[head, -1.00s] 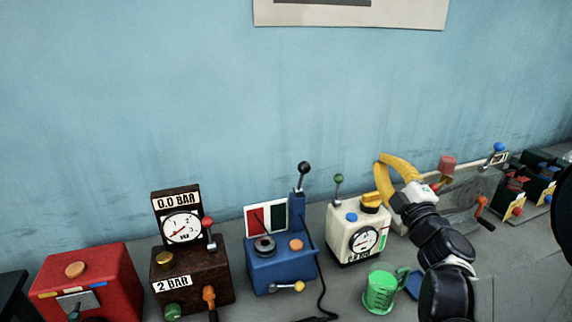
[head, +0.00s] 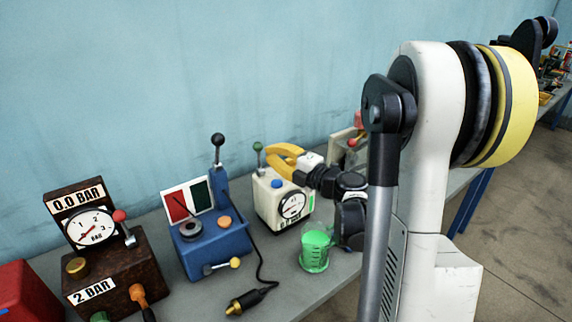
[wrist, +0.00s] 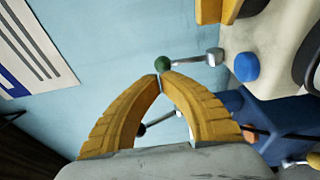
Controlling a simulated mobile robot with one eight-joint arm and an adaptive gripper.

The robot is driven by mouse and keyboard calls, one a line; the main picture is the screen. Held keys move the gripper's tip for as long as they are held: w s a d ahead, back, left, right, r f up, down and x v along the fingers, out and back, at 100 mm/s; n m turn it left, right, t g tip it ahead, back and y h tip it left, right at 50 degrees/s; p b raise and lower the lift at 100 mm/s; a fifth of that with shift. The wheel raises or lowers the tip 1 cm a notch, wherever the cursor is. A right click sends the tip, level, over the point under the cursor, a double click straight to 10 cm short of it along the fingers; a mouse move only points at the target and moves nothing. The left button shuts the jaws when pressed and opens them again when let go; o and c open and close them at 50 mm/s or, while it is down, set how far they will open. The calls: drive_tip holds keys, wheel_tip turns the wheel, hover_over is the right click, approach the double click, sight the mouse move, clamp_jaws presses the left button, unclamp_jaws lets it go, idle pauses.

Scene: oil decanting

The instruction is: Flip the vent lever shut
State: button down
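The white box with a gauge (head: 284,200) stands on the bench and bears a lever with a green knob (head: 257,147), which I take to be the vent lever. The lever stands upright at the box's left end. My gripper (head: 268,150) has yellow fingers and reaches over the box from the right, fingertips close to the lever. In the wrist view the fingertips (wrist: 160,76) meet, with nothing between them. The green knob (wrist: 162,64) shows just beyond the tips; I cannot tell whether they touch.
A green beaker (head: 314,252) stands in front of the white box. A blue device (head: 210,242) with a tall black-knobbed lever (head: 217,140) stands to the left, then a brown box (head: 115,262) with a gauge. A black cable plug (head: 250,300) lies on the bench.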

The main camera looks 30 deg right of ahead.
sight(259, 145)
drive_tip(key=x, duration=0.3)
drive_tip(key=shift+b, duration=0.3)
drive_tip(key=shift+w, duration=0.1)
drive_tip(key=shift+w+r, duration=0.25)
drive_tip(key=shift+w, duration=0.9)
drive_tip(key=shift+s, duration=0.1)
